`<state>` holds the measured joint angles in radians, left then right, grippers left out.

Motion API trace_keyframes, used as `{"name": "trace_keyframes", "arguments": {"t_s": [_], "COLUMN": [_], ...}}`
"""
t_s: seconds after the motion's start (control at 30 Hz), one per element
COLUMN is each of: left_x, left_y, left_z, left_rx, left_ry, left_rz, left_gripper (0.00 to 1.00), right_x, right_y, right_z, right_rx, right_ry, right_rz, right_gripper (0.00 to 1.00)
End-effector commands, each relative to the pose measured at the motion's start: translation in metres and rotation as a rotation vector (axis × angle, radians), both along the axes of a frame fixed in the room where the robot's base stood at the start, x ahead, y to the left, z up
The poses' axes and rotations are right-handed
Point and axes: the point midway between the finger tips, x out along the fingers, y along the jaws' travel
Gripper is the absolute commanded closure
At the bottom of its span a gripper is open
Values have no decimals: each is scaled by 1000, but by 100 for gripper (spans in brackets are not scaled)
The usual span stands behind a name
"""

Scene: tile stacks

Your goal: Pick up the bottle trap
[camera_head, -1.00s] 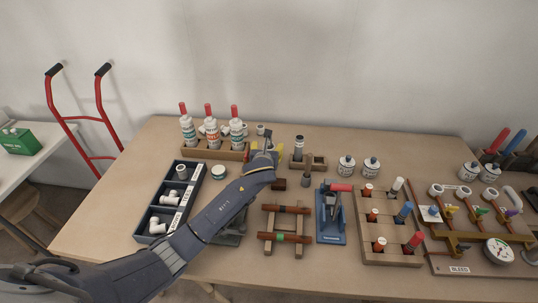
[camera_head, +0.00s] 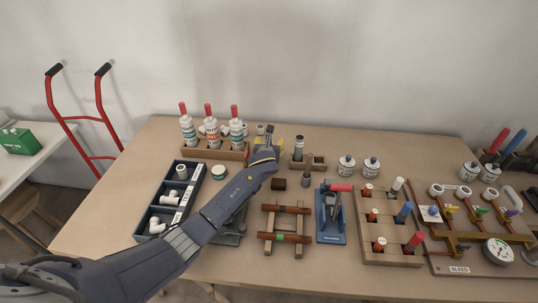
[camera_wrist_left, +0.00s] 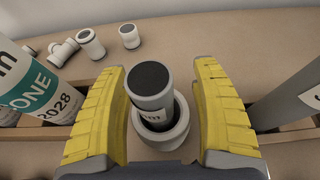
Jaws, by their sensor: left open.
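My left gripper (camera_head: 265,147) is over the back of the bench, just right of the bottle rack. In the left wrist view its two yellow fingers (camera_wrist_left: 160,115) are open. Between them stands a pale, dark-topped tube in a wider white cup (camera_wrist_left: 158,125), which looks like the bottle trap, though its form is partly unclear. The fingers flank it with small gaps and I see no firm contact. In the head view it is hidden behind the gripper. My right gripper is not in view.
A wooden rack (camera_head: 227,155) with several red-tipped bottles stands left of the gripper. A grey tube (camera_head: 298,148) in a wooden holder stands close on the right. Small white fittings (camera_wrist_left: 90,42) lie beyond. A black fitting tray (camera_head: 153,214) is further left.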

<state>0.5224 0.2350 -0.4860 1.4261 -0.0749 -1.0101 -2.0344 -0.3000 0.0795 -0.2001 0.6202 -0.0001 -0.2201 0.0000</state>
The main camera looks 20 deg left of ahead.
Motion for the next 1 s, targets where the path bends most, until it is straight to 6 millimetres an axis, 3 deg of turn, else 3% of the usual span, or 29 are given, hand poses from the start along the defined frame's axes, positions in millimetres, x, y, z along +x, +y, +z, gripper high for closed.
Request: {"name": "trace_keyframes", "arguments": {"t_s": [0.23,0.8,1.0], "left_x": [1,0,0], "left_y": [0,0,0], "left_z": [0,0,0], "left_rx": [0,0,0], "left_ry": [-1,0,-1], "left_rz": [0,0,0], "left_gripper": [33,100,100], "right_x": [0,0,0], "right_y": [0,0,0], "right_z": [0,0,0], "right_rx": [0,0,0], "right_ry": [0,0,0], "right_rz": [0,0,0], "right_gripper": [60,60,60]}}
